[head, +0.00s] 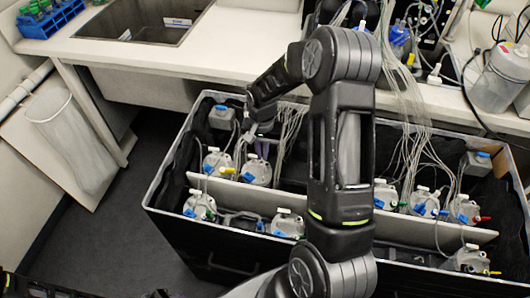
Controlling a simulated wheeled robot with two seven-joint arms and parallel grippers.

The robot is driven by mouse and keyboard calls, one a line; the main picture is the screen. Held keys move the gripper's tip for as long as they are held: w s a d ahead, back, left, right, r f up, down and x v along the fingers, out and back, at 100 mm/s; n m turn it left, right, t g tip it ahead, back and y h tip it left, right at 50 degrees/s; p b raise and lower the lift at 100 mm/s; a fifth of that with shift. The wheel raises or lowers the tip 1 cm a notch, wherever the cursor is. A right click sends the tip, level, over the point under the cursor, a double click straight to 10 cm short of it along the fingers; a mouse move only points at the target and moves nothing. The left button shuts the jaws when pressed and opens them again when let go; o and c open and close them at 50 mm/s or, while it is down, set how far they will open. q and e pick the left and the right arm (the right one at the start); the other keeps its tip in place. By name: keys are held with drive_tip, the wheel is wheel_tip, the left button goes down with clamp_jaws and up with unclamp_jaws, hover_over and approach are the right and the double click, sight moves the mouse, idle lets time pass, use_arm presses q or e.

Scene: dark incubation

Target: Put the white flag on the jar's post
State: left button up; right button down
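My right arm reaches over the black crate (330,188) and bends left. Its gripper (256,128) is low over the crate's back left part, small and dark. A small pale piece shows at its fingertips; I cannot tell whether it is the white flag or whether it is held. Several clear jars with white, blue and yellow fittings stand in the crate: one below the gripper (257,172), one left of it (218,163), and one at the front (288,226). I cannot tell which jar has the bare post. My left gripper is not in view.
A pale divider (250,196) runs along the crate. Thin tubes hang into it from equipment on the white bench (200,55). A grey box (221,117) sits in the crate's back left corner. A sink (145,20) and a mesh bin (72,140) are at left.

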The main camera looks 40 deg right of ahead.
drive_tip(key=shift+s+d, duration=0.1)
drive_tip(key=shift+d, duration=0.3)
drive_tip(key=shift+f, duration=0.15)
drive_tip(key=shift+f+b, duration=1.7)
drive_tip(key=shift+f, duration=0.85)
drive_tip(key=shift+s+a+f, duration=0.1)
drive_tip(key=shift+f, duration=0.2)
